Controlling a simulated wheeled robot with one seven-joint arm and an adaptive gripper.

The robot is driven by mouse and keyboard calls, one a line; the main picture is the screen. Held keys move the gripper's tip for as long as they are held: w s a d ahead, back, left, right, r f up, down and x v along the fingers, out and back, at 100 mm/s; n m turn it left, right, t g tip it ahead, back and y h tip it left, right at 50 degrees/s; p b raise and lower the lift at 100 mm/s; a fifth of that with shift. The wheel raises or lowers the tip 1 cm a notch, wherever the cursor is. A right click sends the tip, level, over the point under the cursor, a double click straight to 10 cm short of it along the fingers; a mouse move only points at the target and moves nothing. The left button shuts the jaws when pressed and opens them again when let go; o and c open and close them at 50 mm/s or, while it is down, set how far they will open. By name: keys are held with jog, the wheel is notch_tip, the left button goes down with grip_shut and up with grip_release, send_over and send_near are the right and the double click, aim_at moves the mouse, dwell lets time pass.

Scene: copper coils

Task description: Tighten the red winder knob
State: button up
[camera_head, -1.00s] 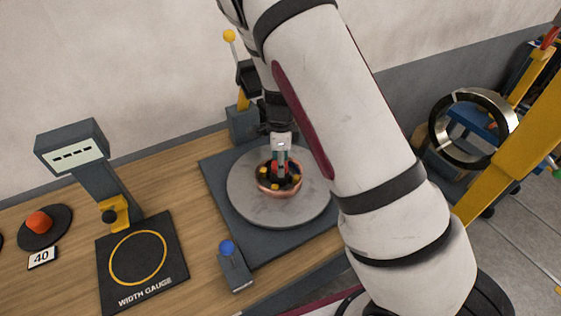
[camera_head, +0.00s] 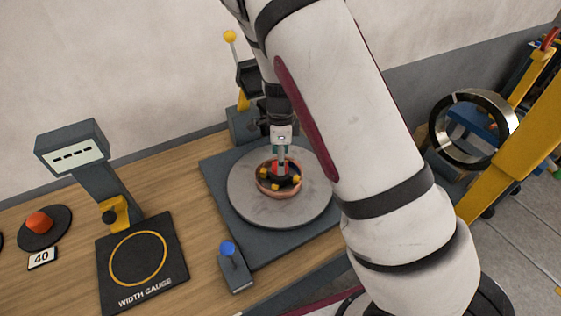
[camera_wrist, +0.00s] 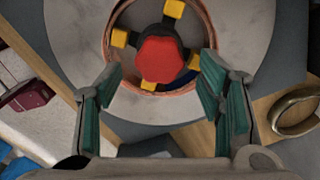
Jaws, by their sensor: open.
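The red winder knob (camera_wrist: 160,60) sits on a black hub at the centre of the winder, with yellow blocks around it. A copper coil (camera_wrist: 107,45) rings the hub, and it also shows in the head view (camera_head: 265,189). In the wrist view my gripper (camera_wrist: 162,85) is open, its teal-padded fingers spread left and right below the knob and apart from it. In the head view my gripper (camera_head: 281,162) is over the round grey plate (camera_head: 245,200), and the red knob is partly hidden by it.
A blue-knobbed lever (camera_head: 228,248) stands at the plate's front left. A yellow-knobbed lever (camera_head: 230,37) stands behind. A large metal ring (camera_head: 440,130) hangs at right.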

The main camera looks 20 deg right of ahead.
notch_tip(320, 180, up, 10)
jog(key=shift+f, duration=0.15)
dwell(0.5)
jog(key=s+r+n+t+y, duration=0.2)
jog(key=s+r+n, duration=1)
jog(key=r, duration=0.4)
jog(key=s+r+n+t+h, duration=0.2)
jog(key=s+r+n, duration=0.3)
jog(key=s+n, duration=0.4)
jog(key=s+t, duration=0.1)
jog(key=s, duration=0.4)
jog(key=shift+s+d+t, duration=0.25)
jog(key=shift+d+t, duration=0.05)
jog(key=shift+d, duration=0.05)
jog(key=shift+r, duration=0.1)
